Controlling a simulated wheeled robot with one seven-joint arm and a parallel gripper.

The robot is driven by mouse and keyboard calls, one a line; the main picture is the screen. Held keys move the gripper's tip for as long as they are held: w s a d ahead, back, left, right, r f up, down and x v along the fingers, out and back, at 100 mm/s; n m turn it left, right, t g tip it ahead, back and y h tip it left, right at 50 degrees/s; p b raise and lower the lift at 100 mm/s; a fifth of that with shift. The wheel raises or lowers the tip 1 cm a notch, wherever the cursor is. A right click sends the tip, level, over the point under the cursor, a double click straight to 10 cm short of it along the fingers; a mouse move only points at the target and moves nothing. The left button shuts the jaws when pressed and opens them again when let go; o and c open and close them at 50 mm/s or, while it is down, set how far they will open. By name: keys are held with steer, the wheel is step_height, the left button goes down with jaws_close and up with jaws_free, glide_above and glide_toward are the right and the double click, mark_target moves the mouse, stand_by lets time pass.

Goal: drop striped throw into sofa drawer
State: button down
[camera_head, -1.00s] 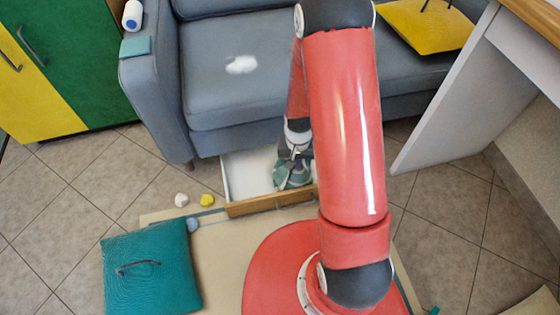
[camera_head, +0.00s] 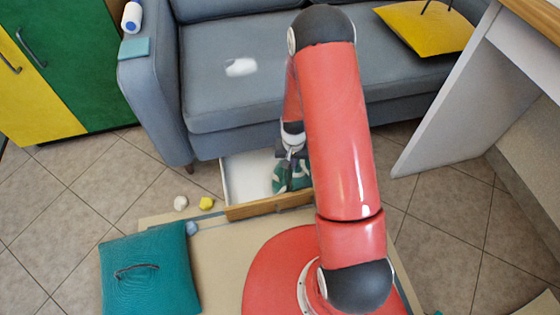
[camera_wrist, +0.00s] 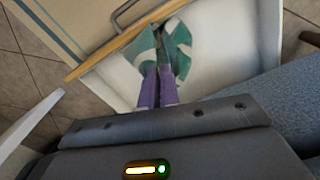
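The striped throw (camera_head: 290,178), green with white bands, is a small bunched cloth inside the open sofa drawer (camera_head: 236,180), near its front board. It also shows in the wrist view (camera_wrist: 178,48), spread to both sides of my fingertips. My gripper (camera_wrist: 160,72) points down into the drawer. Its two purple fingers are close together with their tips on the cloth, shut on a fold of it. The drawer's white floor shows around the throw in the wrist view (camera_wrist: 222,55). My red arm hides the drawer's right part in the head view.
The grey sofa (camera_head: 240,100) stands above the drawer. A teal cushion-like block (camera_head: 150,275) with a handle lies on the floor at left. Small white (camera_head: 180,203) and yellow (camera_head: 206,203) lumps lie left of the drawer. A white desk panel (camera_head: 465,90) stands at right.

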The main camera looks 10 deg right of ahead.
steer(key=w, duration=0.7)
step_height(320, 180, down, 12)
steer(key=shift+w, duration=0.2)
steer(key=c, duration=0.9)
jaws_free()
step_height(320, 180, up, 8)
steer(key=shift+f, duration=0.1)
